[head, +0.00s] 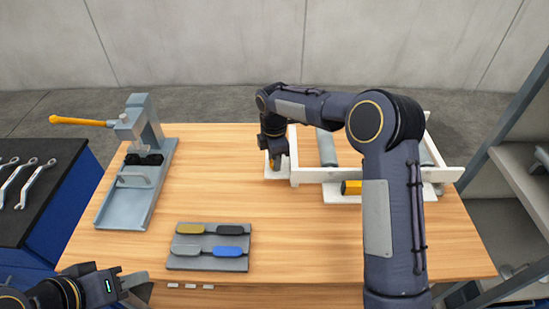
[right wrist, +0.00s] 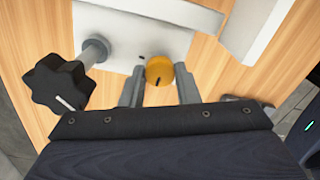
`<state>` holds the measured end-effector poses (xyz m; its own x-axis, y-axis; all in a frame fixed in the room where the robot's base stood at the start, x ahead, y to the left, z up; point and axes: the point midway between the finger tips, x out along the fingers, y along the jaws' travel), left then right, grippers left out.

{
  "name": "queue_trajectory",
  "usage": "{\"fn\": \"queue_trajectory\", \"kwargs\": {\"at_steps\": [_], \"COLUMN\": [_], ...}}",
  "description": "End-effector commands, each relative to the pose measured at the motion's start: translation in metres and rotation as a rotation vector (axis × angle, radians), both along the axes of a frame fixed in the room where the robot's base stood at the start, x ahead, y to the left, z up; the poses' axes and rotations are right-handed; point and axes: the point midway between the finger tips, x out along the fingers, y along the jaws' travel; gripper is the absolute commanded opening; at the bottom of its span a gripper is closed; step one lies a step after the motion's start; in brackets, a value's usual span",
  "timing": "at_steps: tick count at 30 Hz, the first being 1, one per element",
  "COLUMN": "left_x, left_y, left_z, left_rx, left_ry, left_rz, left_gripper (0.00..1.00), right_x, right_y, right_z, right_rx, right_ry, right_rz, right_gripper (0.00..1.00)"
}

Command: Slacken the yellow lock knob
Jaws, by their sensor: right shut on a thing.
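The yellow lock knob (right wrist: 159,70) shows in the right wrist view as a round disc with a dark mark, on a white plate (right wrist: 125,32). My right gripper (right wrist: 158,92) has one grey finger on each side of the knob and is shut on it. In the head view my right gripper (head: 276,152) points down at the left end of the white frame (head: 310,176), where it mostly hides the knob. My left gripper (head: 138,285) is at the lower left, near the table's front edge; its finger gap is unclear.
A black star knob (right wrist: 60,86) on a grey shaft stands left of the yellow knob. A grey tray of paddles (head: 208,264) and a grey press with a yellow handle (head: 140,190) are on the left. The table's middle is clear.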

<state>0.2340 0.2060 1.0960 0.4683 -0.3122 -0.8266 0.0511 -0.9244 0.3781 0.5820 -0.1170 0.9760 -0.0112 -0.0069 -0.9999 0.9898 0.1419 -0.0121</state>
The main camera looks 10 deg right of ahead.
Motion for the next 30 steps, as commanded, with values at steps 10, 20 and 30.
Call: {"fn": "queue_trajectory", "kwargs": {"at_steps": [10, 20, 30], "left_x": [0.000, 0.000, 0.000], "left_y": [0.000, 0.000, 0.000], "left_z": [0.000, 0.000, -0.008], "left_rx": [0.000, 0.000, 0.000], "left_ry": [0.000, 0.000, 0.000], "left_rz": [0.000, 0.000, 0.000], "left_gripper": [0.36, 0.36, 0.36], "right_x": [0.001, 0.000, 0.002], "right_y": [0.000, 0.000, 0.001], "right_z": [0.001, 0.000, 0.043], "right_rx": [0.000, 0.000, 0.002], "right_ry": [-0.003, -0.001, -0.005], "right_rz": [-0.002, -0.002, -0.003], "right_gripper": [0.40, 0.50, 0.50]}}
